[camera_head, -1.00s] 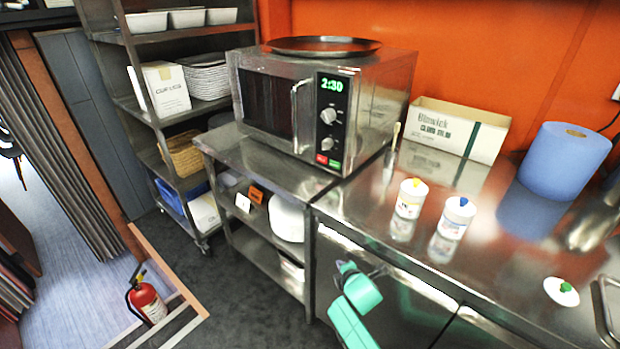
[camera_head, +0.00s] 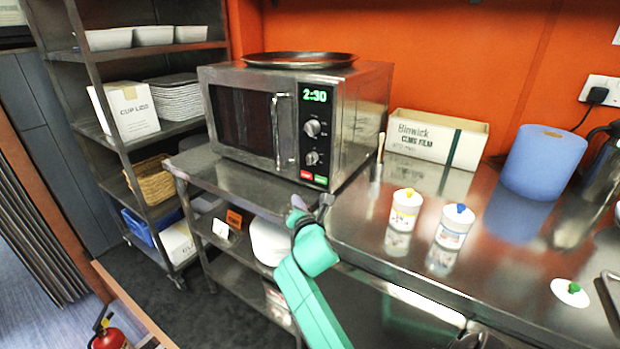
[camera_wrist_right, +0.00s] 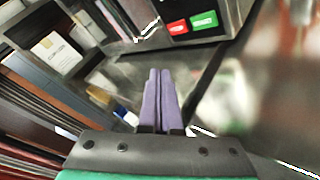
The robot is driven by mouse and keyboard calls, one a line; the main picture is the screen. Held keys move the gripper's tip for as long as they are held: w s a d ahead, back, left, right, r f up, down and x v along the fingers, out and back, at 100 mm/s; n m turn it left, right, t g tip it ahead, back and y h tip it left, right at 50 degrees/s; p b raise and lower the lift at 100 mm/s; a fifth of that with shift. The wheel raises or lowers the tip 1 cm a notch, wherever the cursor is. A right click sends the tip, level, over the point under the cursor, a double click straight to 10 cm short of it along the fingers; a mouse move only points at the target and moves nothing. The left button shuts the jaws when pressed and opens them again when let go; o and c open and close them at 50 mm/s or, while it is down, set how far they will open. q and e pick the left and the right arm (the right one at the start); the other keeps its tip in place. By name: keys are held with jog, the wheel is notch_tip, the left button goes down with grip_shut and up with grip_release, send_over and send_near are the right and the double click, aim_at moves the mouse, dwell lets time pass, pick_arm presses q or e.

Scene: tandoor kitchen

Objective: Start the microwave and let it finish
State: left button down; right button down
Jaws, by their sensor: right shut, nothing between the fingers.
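The steel microwave (camera_head: 295,120) stands on a steel shelf unit with its door shut. Its green display reads 2:30. Two knobs sit below the display, with a red button (camera_head: 306,175) and a green button (camera_head: 321,180) at the bottom of the panel. The red button (camera_wrist_right: 177,26) and green button (camera_wrist_right: 204,20) also show in the right wrist view. My right gripper (camera_head: 312,208) is in front of and below the panel, apart from the buttons. In the right wrist view its purple fingers (camera_wrist_right: 160,75) are together and empty. My left gripper is out of view.
A round metal tray (camera_head: 300,60) lies on top of the microwave. To the right, the steel counter holds two white shaker bottles (camera_head: 405,208), a Binwick box (camera_head: 438,138) and a blue paper roll (camera_head: 543,160). A shelf rack (camera_head: 90,100) stands on the left.

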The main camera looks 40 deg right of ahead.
aim_at(321, 180)
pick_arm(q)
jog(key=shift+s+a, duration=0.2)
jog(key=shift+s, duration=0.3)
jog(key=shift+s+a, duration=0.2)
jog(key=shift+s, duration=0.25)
pick_arm(e)
jog(key=d, duration=0.2)
jog(key=w+d, duration=0.1)
jog(key=d, duration=0.5)
jog(key=shift+w+r, duration=0.3)
jog(key=shift+r, duration=0.05)
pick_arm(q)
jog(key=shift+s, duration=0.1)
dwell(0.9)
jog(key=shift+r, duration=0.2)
pick_arm(e)
jog(key=shift+w+d, duration=0.1)
jog(key=shift+d, duration=0.35)
